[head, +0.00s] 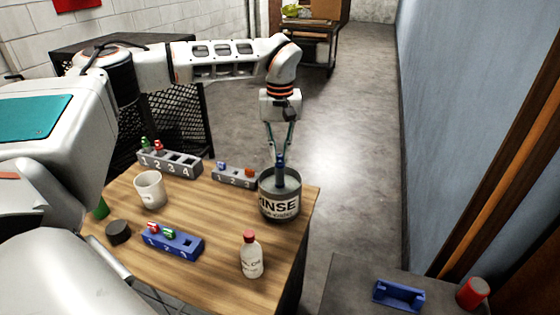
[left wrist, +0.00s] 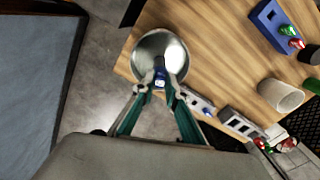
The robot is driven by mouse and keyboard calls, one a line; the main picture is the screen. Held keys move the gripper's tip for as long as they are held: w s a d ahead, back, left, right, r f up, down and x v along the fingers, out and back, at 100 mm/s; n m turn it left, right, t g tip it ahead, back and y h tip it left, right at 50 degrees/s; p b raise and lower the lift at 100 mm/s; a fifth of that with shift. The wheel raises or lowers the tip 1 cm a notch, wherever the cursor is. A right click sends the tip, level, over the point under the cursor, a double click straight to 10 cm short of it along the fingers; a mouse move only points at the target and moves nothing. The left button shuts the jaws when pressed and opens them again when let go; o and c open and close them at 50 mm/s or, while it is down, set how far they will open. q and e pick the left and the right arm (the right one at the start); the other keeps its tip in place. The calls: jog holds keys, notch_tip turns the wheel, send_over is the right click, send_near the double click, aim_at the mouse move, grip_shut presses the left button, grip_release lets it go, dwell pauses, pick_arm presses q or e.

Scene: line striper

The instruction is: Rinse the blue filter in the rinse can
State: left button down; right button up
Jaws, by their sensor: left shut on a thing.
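The rinse can (head: 279,206) is a grey metal can with a white "RINSE" label, upright near the table's right edge. My left gripper (head: 280,152) points down over it, shut on the blue filter (head: 280,163). The filter's lower end overlaps the can's opening in the head view; how deep it sits is unclear. In the left wrist view the fingertips (left wrist: 166,90) hold the blue filter (left wrist: 160,79) at the near rim of the open can (left wrist: 153,42). My right gripper is not seen.
On the wooden table (head: 215,215) stand a grey numbered rack (head: 168,165), a smaller grey rack (head: 236,179), a blue rack (head: 172,244), a white cup (head: 149,190), a dark round piece (head: 118,232) and a red-capped bottle (head: 251,256). A blue tray (head: 398,294) and red cylinder (head: 473,292) sit lower right.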

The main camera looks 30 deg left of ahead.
pick_arm(q)
jog(key=shift+r, duration=3.6)
